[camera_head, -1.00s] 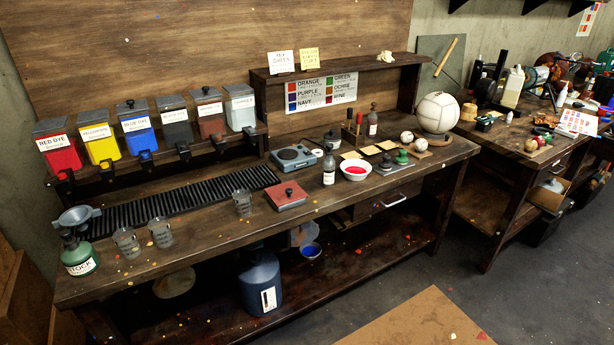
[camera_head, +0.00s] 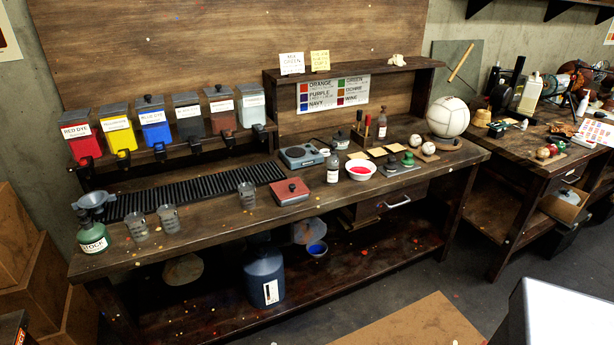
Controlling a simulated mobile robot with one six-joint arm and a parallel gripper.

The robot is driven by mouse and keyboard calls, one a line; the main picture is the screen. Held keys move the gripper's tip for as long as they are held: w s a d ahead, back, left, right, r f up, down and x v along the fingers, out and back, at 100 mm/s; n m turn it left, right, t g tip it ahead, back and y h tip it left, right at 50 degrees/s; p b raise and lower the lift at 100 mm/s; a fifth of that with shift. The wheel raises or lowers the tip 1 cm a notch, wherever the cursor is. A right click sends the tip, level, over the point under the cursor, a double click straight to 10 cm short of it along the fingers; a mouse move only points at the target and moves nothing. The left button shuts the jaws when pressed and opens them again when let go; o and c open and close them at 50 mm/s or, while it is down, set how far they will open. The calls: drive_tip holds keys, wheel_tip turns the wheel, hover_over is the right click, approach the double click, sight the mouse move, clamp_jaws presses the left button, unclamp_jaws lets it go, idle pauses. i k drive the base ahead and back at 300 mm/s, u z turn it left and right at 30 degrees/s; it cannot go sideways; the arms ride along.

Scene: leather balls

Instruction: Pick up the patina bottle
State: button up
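No label that I can read as patina shows, so I cannot tell which bottle it is. A second small dark bottle (camera_head: 382,126) stands farther back, beside a tool holder. A green bottle labelled STOCK (camera_head: 92,237) stands at the bench's left end with a grey funnel by its top. My gripper is not in view.
Beakers (camera_head: 169,219), a red-lidded box (camera_head: 290,191), a scale (camera_head: 301,156) and the red bowl (camera_head: 360,170) crowd the bench top. Dye dispensers (camera_head: 156,125) line the back. A blue jug (camera_head: 264,276) sits on the lower shelf. Floor in front is partly open.

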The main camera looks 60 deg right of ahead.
sight(333, 161)
drive_tip(key=z, duration=0.7)
drive_tip(key=k, duration=0.1)
drive_tip(key=u, duration=1.9)
drive_tip(key=k, duration=2)
drive_tip(key=z, duration=0.7)
